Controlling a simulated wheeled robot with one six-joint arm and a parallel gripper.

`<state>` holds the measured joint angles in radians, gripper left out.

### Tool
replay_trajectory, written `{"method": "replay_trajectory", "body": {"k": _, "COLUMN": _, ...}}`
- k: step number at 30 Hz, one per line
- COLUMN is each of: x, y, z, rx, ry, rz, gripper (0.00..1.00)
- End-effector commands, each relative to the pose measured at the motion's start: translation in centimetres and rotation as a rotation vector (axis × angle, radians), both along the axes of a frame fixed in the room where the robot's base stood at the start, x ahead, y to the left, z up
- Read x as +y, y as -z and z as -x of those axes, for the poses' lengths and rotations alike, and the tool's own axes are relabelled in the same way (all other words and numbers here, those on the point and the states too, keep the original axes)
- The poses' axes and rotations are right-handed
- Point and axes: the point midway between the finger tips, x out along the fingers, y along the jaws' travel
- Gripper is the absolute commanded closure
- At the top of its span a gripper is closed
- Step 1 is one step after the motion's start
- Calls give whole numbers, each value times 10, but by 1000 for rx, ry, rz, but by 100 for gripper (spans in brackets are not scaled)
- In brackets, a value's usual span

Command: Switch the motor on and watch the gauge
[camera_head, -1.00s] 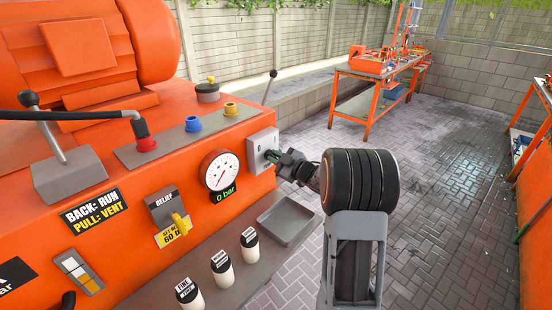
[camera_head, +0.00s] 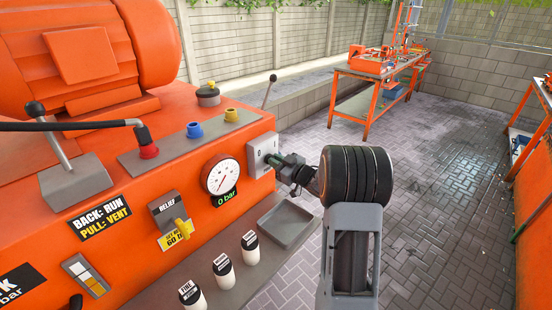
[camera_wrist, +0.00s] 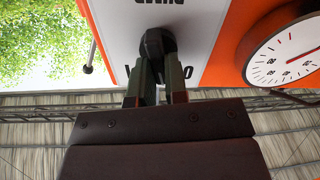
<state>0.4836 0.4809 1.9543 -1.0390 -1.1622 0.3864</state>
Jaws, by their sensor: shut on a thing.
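The motor switch is a black knob (camera_wrist: 158,40) on a pale grey plate (camera_head: 259,148) at the right end of the orange machine's front. In the wrist view the plate's lettering is upside down and partly hidden. My gripper (camera_wrist: 159,68) is shut on the knob, one finger on each side. In the head view my gripper (camera_head: 279,161) is at the plate, hiding most of the knob. The round white gauge (camera_head: 221,176) is left of the switch, its display reading 0 bar. The gauge also shows partly in the wrist view (camera_wrist: 290,52). The knob's setting is unclear.
A yellow relief handle (camera_head: 183,229) sits below left of the gauge. A grey tray (camera_head: 287,226) and several white-and-black bottles stand on the ledge below. A lever (camera_head: 50,140) rises at the left. An orange workbench (camera_head: 372,72) stands behind; the paving between is clear.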

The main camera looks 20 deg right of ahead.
Motion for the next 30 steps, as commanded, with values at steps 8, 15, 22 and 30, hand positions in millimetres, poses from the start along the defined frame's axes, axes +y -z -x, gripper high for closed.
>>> {"method": "replay_trajectory", "body": {"k": 8, "x": -2, "y": -4, "z": -1, "rx": 110, "ry": 1, "rz": -240, "gripper": 100}}
{"method": "replay_trajectory", "body": {"k": 15, "x": -4, "y": -3, "z": -2, "rx": 200, "ry": 1, "rz": -438, "gripper": 100}}
{"method": "replay_trajectory", "body": {"k": 22, "x": -5, "y": -1, "z": -2, "rx": 270, "ry": 1, "rz": -590, "gripper": 100}}
{"method": "replay_trajectory", "body": {"k": 30, "x": -6, "y": 0, "z": -3, "rx": 323, "ry": 0, "rz": -707, "gripper": 100}}
